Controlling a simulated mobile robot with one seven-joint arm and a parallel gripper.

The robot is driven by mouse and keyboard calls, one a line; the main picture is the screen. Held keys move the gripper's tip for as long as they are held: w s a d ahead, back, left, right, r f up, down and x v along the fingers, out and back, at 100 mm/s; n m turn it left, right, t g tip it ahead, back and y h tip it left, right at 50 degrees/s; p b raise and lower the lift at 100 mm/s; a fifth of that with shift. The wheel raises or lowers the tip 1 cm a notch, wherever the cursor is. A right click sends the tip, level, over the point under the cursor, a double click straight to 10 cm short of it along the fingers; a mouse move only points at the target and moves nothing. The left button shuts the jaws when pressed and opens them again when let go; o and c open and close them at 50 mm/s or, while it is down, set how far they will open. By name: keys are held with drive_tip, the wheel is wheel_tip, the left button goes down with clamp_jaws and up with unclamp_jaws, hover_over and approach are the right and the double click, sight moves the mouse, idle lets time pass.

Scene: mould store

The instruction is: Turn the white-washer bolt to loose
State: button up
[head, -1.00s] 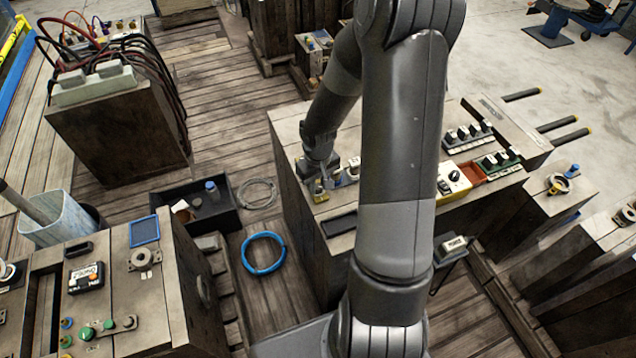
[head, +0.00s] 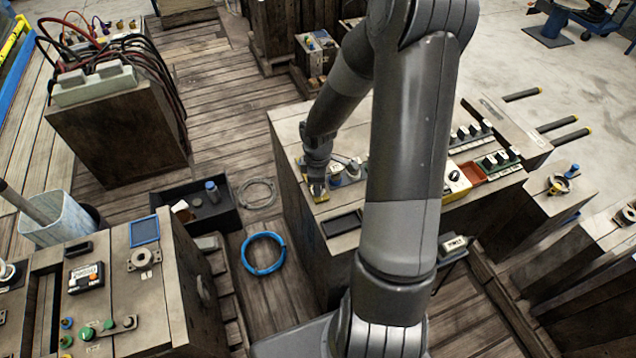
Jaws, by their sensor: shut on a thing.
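My gripper (head: 318,188) is low over the left end of the row of small fittings on the wooden block's top. It points down and is shut on a small fitting with a yellow base (head: 320,197), whose upper part the jaws hide. A blue-grey fitting (head: 335,179) stands close to its right, with a pale lever-like part (head: 350,163) just beyond. I cannot make out a white washer at this size, so I cannot tell which fitting is the white-washer bolt or how far it is turned.
My arm hides the middle.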

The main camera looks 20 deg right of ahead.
drive_tip(key=n, duration=0.4)
drive_tip(key=shift+f+n, duration=0.1)
drive_tip(key=shift+n, duration=0.2)
drive_tip(key=n, duration=0.3)
drive_tip(key=shift+n, duration=0.4)
drive_tip(key=n, duration=1.1)
drive_tip(key=shift+n, duration=0.4)
drive_tip(key=n, duration=0.3)
drive_tip(key=shift+n, duration=0.3)
drive_tip(key=n, duration=0.3)
drive_tip(key=shift+n, duration=0.3)
drive_tip(key=shift+s+n, duration=0.1)
drive_tip(key=shift+n, duration=1.8)
